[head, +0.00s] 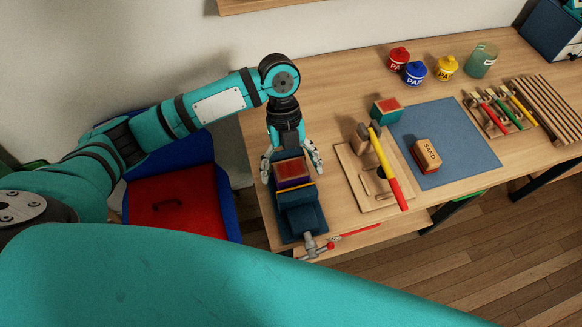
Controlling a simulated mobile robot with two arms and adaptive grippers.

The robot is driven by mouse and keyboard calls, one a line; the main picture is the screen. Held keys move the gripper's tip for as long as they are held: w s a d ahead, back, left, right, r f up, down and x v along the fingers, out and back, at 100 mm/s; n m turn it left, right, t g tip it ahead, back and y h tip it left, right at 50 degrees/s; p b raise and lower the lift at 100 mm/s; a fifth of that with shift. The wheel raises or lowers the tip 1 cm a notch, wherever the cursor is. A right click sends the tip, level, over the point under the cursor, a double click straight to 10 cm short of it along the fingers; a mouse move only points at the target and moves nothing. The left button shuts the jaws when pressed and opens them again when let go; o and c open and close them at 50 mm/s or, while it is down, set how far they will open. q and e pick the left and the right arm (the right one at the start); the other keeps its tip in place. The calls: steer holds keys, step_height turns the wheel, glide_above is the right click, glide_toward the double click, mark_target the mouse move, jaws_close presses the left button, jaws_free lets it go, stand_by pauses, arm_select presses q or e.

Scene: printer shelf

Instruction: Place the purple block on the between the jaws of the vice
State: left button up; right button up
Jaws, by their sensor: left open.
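The purple block (293,182) has a red top and purple sides. It sits in the blue vice (302,219), near its wall-side end at the left end of the workbench. A yellowish strip shows along the block's near edge. I cannot tell whether both jaws touch the block. My left gripper (292,165) points down from above, open, with one finger on each side of the block and apart from it. The far side of the block is partly hidden by the gripper. My right gripper is not in view.
A teal block with a red top (387,109), a wooden board with a mallet (385,165) and a sanding block (426,154) on a blue mat (455,135) lie to the right. Small paint pots (415,72) stand behind. A red-handled tool (355,233) lies near the front edge.

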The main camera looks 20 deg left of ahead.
arm_select(q)
steer(key=b+v, duration=0.2)
steer(key=v, duration=0.9)
steer(key=shift+r, duration=0.4)
steer(key=shift+w, duration=0.1)
